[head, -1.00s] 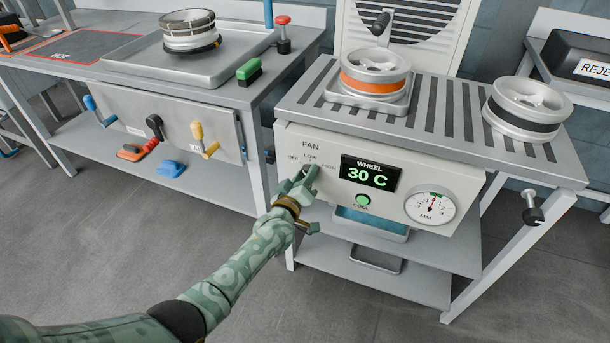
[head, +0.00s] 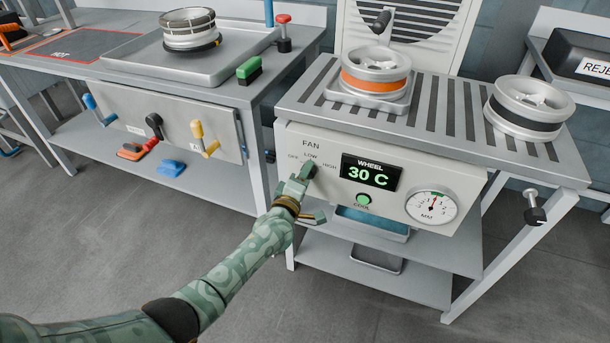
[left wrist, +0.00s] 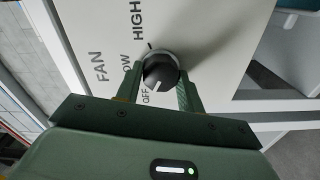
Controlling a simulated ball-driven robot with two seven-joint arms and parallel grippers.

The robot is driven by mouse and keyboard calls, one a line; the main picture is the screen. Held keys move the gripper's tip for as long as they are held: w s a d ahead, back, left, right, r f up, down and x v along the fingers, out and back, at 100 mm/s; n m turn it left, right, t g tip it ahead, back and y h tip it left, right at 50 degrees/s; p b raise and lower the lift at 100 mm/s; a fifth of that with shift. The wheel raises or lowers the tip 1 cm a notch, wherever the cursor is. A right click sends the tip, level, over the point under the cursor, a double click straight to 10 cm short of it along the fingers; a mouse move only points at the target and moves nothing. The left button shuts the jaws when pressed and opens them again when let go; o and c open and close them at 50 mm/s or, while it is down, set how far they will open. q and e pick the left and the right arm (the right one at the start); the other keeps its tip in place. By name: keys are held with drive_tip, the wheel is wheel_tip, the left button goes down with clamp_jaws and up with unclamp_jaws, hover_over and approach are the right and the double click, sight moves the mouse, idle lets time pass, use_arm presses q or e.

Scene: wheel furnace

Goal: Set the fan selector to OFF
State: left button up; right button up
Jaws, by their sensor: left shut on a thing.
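The fan selector is a black round knob with a grey base (left wrist: 160,72) on the pale front panel. It shows up close in the left wrist view. A short white line on the knob points towards the OFF label at lower left. My left gripper (left wrist: 158,88) has one finger on each side of the knob and is shut on it. In the head view my left gripper (head: 303,180) is at the panel, just below the FAN label, and mostly hides the selector. My right gripper is in neither view.
Right of the selector are a display (head: 369,173) reading 30 C, a green COOL button (head: 363,200) and an MM dial (head: 431,207). An orange-banded wheel (head: 376,70) and a dark-banded wheel (head: 529,104) rest on the slatted top. Open floor lies below my arm.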

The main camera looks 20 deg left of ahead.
use_arm(q)
drive_tip(key=shift+f, duration=0.15)
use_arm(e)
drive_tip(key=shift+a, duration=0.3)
use_arm(q)
drive_tip(key=o, duration=1)
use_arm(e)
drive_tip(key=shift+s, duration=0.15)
use_arm(q)
drive_tip(key=s+p, duration=0.2)
drive_tip(key=s, duration=0.3)
drive_tip(key=s+p, duration=0.2)
drive_tip(key=s, duration=0.4)
drive_tip(key=s+p, duration=0.2)
drive_tip(key=s, duration=0.3)
drive_tip(key=shift+s+a+p, duration=0.2)
drive_tip(key=shift+a+p, duration=0.1)
drive_tip(key=shift+p, duration=0.05)
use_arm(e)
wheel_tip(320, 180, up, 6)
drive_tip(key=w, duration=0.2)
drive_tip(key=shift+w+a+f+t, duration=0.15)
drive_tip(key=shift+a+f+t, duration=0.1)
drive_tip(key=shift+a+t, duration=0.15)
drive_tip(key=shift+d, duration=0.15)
